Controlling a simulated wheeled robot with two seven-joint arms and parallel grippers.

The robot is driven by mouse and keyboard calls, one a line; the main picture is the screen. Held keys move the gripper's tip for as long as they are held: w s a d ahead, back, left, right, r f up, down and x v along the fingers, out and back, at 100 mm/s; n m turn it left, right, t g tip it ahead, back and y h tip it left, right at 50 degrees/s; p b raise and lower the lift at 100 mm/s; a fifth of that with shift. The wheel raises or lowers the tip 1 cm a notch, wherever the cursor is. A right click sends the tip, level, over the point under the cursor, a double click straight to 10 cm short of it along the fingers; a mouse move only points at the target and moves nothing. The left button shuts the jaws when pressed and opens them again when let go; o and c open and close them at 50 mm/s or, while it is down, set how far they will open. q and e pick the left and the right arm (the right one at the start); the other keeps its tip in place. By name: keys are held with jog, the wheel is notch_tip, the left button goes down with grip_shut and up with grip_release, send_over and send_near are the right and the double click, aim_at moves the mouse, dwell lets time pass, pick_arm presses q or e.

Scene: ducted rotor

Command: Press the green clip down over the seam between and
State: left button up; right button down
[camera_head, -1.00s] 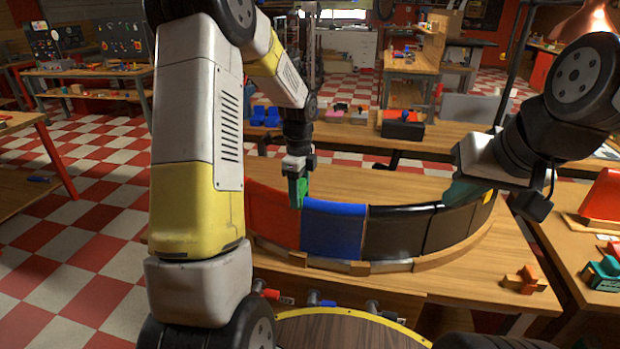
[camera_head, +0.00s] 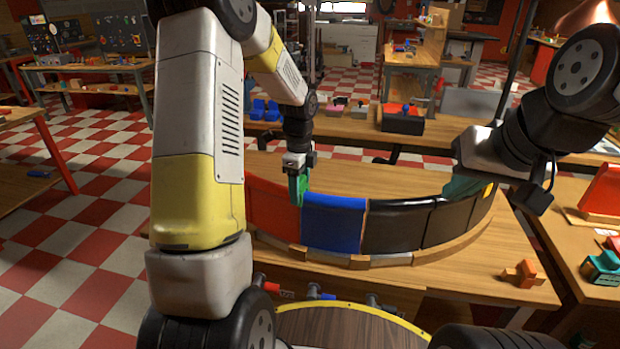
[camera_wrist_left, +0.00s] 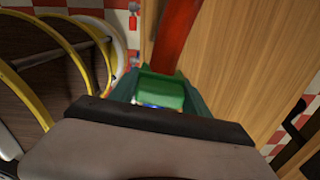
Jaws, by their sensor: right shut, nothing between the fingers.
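A curved wall of panels stands on the table; its red panel (camera_head: 272,213) and blue panel (camera_head: 334,223) meet at a seam. My left gripper (camera_head: 298,190) is shut on the green clip, at the top edge by this seam. The clip (camera_wrist_left: 160,92) shows between its teal fingers in the left wrist view, with the red panel (camera_wrist_left: 176,35) beyond. Whether the clip is seated over the edge cannot be told. My right gripper (camera_head: 462,184) is shut and empty, its teal fingers close to the top of the black panels (camera_head: 394,226); contact is unclear.
A wooden curved base (camera_head: 360,261) runs along the wall's foot. An orange block piece (camera_head: 523,274) lies at the table's right. A green toy (camera_head: 603,266) sits on the right-hand bench. The table behind the wall is clear.

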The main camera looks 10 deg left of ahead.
pick_arm(q)
jog(key=o, duration=0.5)
jog(key=shift+s, duration=0.1)
notch_tip(320, 180, up, 7)
jog(key=shift+f, duration=0.15)
jog(key=shift+r, duration=0.7)
jog(key=s+r+n+t, duration=0.2)
jog(key=s+r+n, duration=0.2)
jog(key=s+n, duration=0.2)
jog(key=s+d+r+n+t+h, duration=0.1)
jog(key=s+r+n, duration=0.4)
jog(key=s, duration=0.5)
jog(key=s+d+r+n+t+h, duration=0.1)
jog(key=s+r+n+t, duration=0.2)
jog(key=s+n, duration=0.5)
jog(key=shift+r, duration=0.65)
